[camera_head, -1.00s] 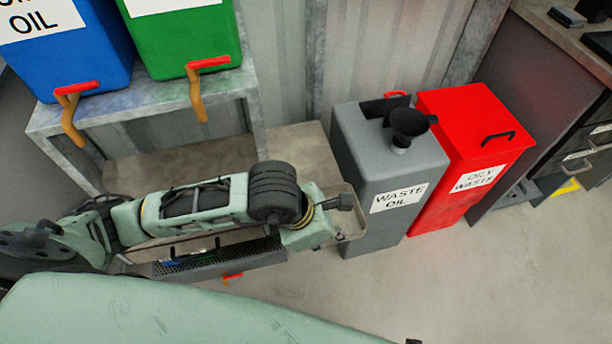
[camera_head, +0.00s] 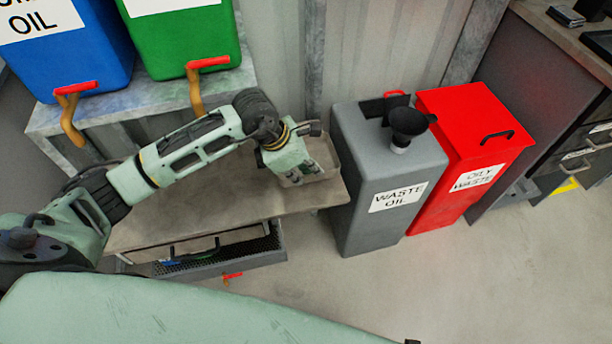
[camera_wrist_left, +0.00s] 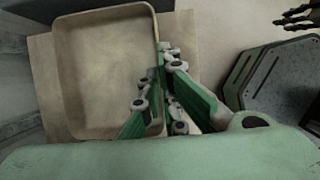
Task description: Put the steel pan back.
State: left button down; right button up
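The steel pan (camera_head: 326,155) is a shallow rectangular tray at the right end of a low shelf, below the oil tanks. In the left wrist view it shows from above as an empty tray (camera_wrist_left: 105,70) with a raised rim. My left gripper (camera_head: 300,170) is at the pan's near side. In the wrist view its green fingers (camera_wrist_left: 158,80) close on the pan's right rim, one on the inner side and one on the outer. I cannot tell whether the pan touches the shelf or hangs just above it.
The shelf top (camera_head: 240,192) is bare beside the pan. A grey waste oil can (camera_head: 385,160) with a black funnel (camera_head: 408,122) stands close right of the pan, then a red oily waste bin (camera_head: 475,130). Taps (camera_head: 195,95) hang above.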

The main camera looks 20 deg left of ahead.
pick_arm(q)
jog(key=shift+f, duration=1.1)
jog(key=c, duration=2)
grip_release()
pick_arm(e)
jog(key=shift+r, duration=0.3)
jog(key=shift+w, duration=0.1)
